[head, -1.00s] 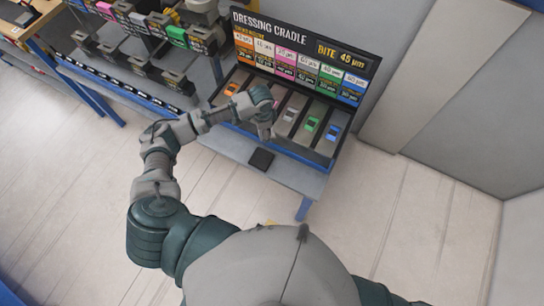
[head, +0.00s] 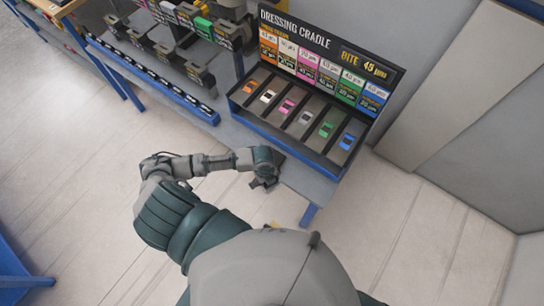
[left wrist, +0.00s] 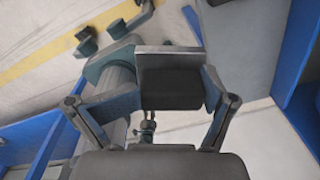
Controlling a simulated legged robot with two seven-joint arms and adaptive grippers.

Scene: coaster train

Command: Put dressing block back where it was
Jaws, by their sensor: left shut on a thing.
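A black block with a grey face (left wrist: 172,88), which I take to be the dressing block, sits between the fingers of my left gripper (left wrist: 165,100) in the left wrist view. The fingers are shut on its two sides. In the head view my left gripper (head: 265,182) is at the front edge of the blue-framed table, in front of the dressing cradle (head: 250,112). The block is hard to make out there. The cradle tray holds a row of coloured pieces in separate slots, under a sign reading DRESSING CRADLE (head: 310,50). My right gripper is not in view.
A grey wall (head: 440,50) rises behind the cradle. The pale floor (head: 80,180) in front is open.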

